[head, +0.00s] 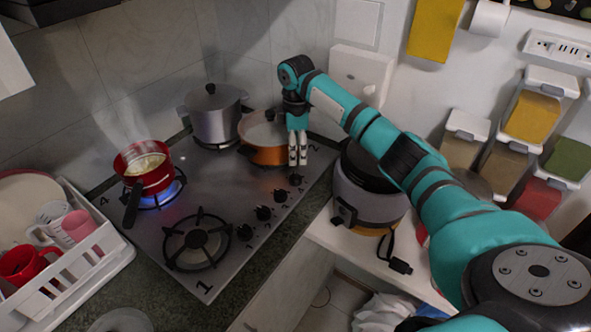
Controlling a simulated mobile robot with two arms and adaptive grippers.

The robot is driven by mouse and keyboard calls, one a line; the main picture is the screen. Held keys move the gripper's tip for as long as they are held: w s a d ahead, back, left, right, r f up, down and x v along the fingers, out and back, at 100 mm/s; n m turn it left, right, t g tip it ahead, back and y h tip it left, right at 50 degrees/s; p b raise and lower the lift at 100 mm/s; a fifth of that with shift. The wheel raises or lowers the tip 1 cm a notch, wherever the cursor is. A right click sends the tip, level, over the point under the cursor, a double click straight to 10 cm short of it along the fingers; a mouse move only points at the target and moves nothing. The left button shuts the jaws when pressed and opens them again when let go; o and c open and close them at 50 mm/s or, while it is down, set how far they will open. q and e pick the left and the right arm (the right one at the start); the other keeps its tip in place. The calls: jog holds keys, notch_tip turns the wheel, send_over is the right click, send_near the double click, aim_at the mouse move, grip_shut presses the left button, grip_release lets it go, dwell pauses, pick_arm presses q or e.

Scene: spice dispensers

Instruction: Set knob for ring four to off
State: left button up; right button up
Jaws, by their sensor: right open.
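Ring four, marked "4" at the stove's left, burns with a blue flame (162,194) under a steaming red saucepan (143,168). A row of black knobs runs along the steel stove's (190,180) right side: a near knob (244,232), two middle knobs (263,213) (280,196) and a far knob (296,180). The small marks beside the knobs are too small to read surely. My right gripper (298,161) is open, pointing down just above and behind the far knob, with no visible contact. It holds nothing. My left gripper is not in view.
An orange pan (264,153) stands close left of my right gripper, and a steel lidded pot (214,128) behind it. A rice cooker (370,195) stands right of the stove. The front burner (198,241) is empty and unlit. A dish rack (95,262) is at left.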

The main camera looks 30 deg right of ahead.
aim_at(295, 175)
notch_tip(295, 175, down, 7)
jog(key=shift+r+p, duration=0.1)
jog(key=shift+p, duration=0.45)
jog(key=shift+w+f, duration=0.15)
jog(key=shift+f, duration=1.15)
jog(key=c, duration=1.2)
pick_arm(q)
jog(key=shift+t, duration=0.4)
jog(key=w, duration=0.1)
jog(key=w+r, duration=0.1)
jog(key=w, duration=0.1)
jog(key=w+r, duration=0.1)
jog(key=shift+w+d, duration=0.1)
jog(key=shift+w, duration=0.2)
pick_arm(e)
jog(key=shift+o, duration=0.2)
